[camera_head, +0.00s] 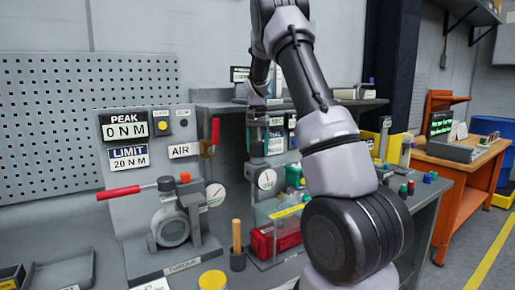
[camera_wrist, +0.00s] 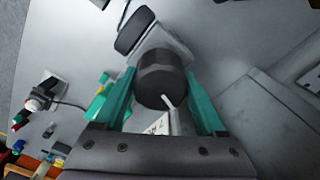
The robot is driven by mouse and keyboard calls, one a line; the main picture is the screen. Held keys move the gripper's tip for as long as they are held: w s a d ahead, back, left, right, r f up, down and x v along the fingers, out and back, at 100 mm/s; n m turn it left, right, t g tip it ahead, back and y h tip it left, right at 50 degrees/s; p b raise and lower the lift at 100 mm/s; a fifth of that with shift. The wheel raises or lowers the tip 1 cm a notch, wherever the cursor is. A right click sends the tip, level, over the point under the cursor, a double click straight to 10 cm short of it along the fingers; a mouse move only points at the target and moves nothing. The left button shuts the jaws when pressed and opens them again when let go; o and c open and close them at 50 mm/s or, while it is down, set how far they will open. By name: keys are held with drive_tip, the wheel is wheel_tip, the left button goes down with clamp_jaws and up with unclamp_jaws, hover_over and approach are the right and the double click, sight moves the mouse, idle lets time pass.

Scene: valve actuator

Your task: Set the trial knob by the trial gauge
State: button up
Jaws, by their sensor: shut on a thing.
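My gripper (camera_head: 258,148) reaches down at the back of the bench in the head view. In the wrist view its two teal fingers (camera_wrist: 160,84) are shut on a dark ribbed round knob (camera_wrist: 155,68), one on each side. A white mark shows on the knob's near edge. A round white-faced gauge (camera_head: 267,179) with a red needle sits just below my gripper in the head view. Its reading is too small to tell. A black round body (camera_wrist: 134,30) beside the knob is seen edge-on, with its face hidden. No trial label is readable.
To the left stand a valve (camera_head: 172,226) with a red lever, another gauge (camera_head: 215,194), and PEAK 0 NM and LIMIT 20 NM displays (camera_head: 125,140). A wooden-handled tool (camera_head: 237,236) stands upright below. A red box (camera_head: 275,240) is near the gauge. An orange workbench (camera_head: 460,175) is at right.

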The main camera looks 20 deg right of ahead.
sight(258, 142)
drive_tip(key=shift+d+m, duration=0.1)
drive_tip(key=shift+m, duration=2.1)
drive_tip(key=o, duration=1.3)
wheel_tip(258, 142, up, 11)
drive_tip(key=shift+f, duration=0.2)
drive_tip(key=shift+r, duration=0.15)
